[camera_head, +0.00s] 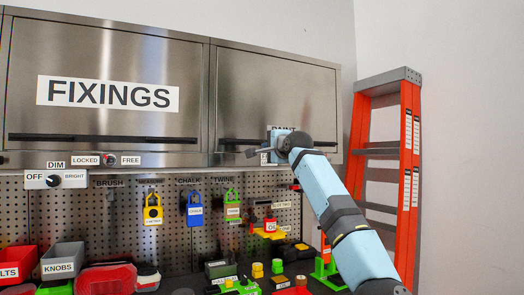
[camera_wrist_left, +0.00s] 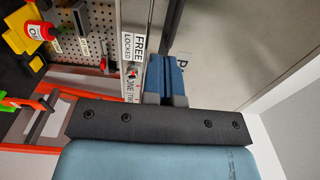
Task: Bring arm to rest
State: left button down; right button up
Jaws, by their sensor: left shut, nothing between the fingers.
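My left arm (camera_head: 345,222) reaches up from the lower right in the head view. Its gripper (camera_head: 262,154) is in front of the lower edge of the right cabinet door, partly covering a label there. In the left wrist view the two blue fingers (camera_wrist_left: 165,78) are together with nothing between them. I cannot tell whether the gripper touches the door. My right gripper is in neither view.
Red (camera_head: 18,262) and grey bins and small parts crowd the bench below. An orange ladder (camera_head: 409,200) stands right of my arm. The wall at far right is bare.

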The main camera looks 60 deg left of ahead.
pick_arm(q)
jog(key=shift+s+d, duration=0.1)
jog(key=shift+d, duration=0.4)
